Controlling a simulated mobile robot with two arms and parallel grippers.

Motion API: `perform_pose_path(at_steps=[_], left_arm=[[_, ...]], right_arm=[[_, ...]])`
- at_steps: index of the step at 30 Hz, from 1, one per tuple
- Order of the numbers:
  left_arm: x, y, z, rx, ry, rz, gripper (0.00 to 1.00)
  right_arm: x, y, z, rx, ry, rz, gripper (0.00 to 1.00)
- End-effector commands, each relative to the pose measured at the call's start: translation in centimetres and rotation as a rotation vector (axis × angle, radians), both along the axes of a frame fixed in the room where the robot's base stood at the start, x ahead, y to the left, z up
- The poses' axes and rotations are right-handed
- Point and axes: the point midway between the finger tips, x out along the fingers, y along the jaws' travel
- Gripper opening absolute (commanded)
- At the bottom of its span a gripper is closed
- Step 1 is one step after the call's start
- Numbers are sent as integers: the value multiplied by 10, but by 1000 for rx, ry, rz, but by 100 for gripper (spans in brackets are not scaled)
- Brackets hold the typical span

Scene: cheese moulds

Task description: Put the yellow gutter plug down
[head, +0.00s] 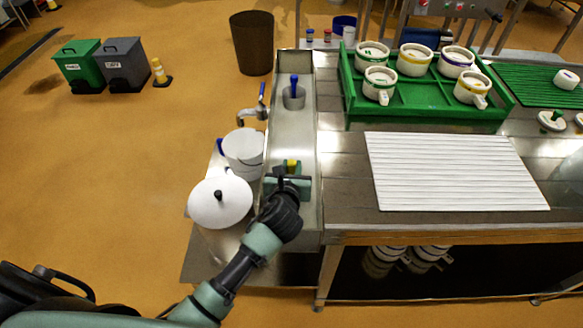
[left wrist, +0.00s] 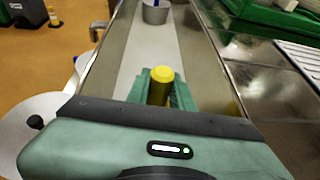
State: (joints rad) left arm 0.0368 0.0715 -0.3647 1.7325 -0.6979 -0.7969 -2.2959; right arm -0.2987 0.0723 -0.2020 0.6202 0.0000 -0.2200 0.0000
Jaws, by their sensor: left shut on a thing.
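The yellow gutter plug (left wrist: 161,87) is held between the fingers of my left gripper (left wrist: 160,95), its round top showing. In the head view the plug (head: 292,164) is a small yellow patch at the tips of my left gripper (head: 290,174), over the steel gutter (head: 296,130). The gutter's bare floor also shows ahead of the plug in the left wrist view (left wrist: 150,45). I cannot tell whether the plug touches the gutter floor; its lower part is hidden. My right gripper does not show.
A metal cup (head: 293,98) with a blue-handled tool stands farther along the gutter. A white bucket (head: 243,150) and a white lid (head: 220,201) are to the left. A white ribbed mat (head: 450,170) and a green tray (head: 420,108) with several moulds lie on the table at right.

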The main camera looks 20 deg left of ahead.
Motion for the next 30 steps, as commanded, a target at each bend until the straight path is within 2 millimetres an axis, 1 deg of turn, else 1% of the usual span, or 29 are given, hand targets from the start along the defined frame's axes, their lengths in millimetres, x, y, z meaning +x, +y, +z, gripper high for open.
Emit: perform_pose_path(at_steps=[5,9,10,11,12,23,26,30], left_arm=[[0,0,1,-1,-1,0,0],[0,0,-2,-1,-1,0,0],[0,0,-2,-1,0,1,25],[0,0,-2,-1,-1,0,33],[0,0,-2,0,-1,1,44],[0,0,1,-2,-1,1,44],[-8,-1,4,0,0,0,44],[-32,-6,15,0,0,0,44]], right_arm=[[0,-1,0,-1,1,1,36],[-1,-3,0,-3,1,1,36],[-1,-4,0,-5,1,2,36],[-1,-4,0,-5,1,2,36],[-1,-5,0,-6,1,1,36],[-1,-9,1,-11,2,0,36],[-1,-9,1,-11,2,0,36],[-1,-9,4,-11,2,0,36]])
